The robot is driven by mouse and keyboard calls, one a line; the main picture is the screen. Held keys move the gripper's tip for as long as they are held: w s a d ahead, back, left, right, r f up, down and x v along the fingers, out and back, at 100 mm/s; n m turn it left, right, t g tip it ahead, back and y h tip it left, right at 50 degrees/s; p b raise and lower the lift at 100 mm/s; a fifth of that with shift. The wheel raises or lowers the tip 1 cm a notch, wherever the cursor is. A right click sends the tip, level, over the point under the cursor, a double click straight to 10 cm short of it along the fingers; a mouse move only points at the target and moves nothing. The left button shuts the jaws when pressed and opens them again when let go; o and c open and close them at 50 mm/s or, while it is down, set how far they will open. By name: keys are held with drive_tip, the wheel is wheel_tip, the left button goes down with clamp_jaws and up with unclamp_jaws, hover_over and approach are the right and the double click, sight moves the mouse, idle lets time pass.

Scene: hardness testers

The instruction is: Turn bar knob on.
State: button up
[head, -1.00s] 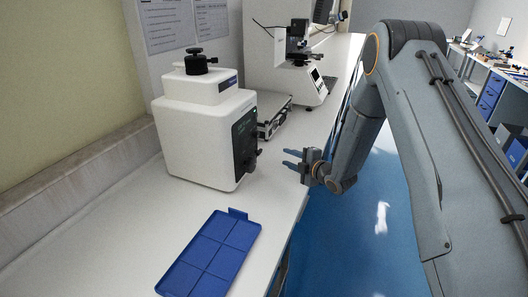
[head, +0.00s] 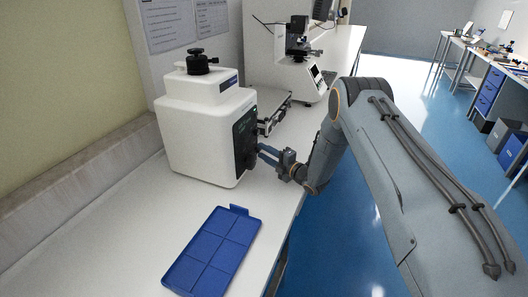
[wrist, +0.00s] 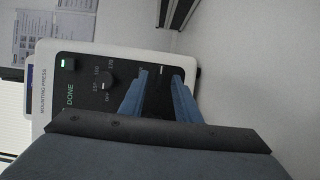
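A white mounting press (head: 200,135) stands on the bench with a dark control panel (head: 243,140) on its right side. In the wrist view the panel (wrist: 85,95) appears turned sideways, with a lit green "DONE" display and a round dial (wrist: 107,81) marked with OFF and numbers. My gripper (head: 260,152) is at the lower part of the panel. In the wrist view its two blue fingers (wrist: 160,75) are apart, pointing at the panel beyond the dial. A dark area with a small pale mark shows between them; the bar knob's shape and contact cannot be made out.
A blue compartment tray (head: 212,250) lies on the bench in front of the press. A grey case-like object (head: 274,113) and a white microscope-like tester (head: 300,70) stand behind. Open floor lies to the right of the bench edge.

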drive_tip(key=shift+w+a, duration=0.1)
drive_tip(key=shift+w, duration=0.05)
drive_tip(key=shift+c, duration=0.5)
clamp_jaws()
drive_tip(key=shift+m, duration=0.4)
drive_tip(key=m+b, duration=0.1)
drive_tip(key=m+g+h+b, duration=0.1)
drive_tip(key=m, duration=0.1)
drive_tip(key=m+g+b, duration=0.1)
drive_tip(key=m, duration=0.1)
drive_tip(key=shift+w+r+b, duration=0.15)
drive_tip(key=shift+r+b, duration=0.1)
drive_tip(key=shift+b, duration=0.1)
drive_tip(key=m+g+b, duration=0.1)
drive_tip(key=m, duration=0.1)
drive_tip(key=m+g+b, duration=0.1)
drive_tip(key=m, duration=0.1)
drive_tip(key=shift+w+r+g+b, duration=0.15)
drive_tip(key=shift+w+g+b, duration=0.05)
drive_tip(key=shift+g+b, duration=0.2)
drive_tip(key=m+g+b, duration=0.1)
drive_tip(key=m, duration=0.1)
drive_tip(key=m+g+b, duration=0.1)
drive_tip(key=shift+w+d+r+m+g, duration=0.1)
drive_tip(key=shift+w+d+m+g, duration=0.1)
drive_tip(key=shift+m+g, duration=0.15)
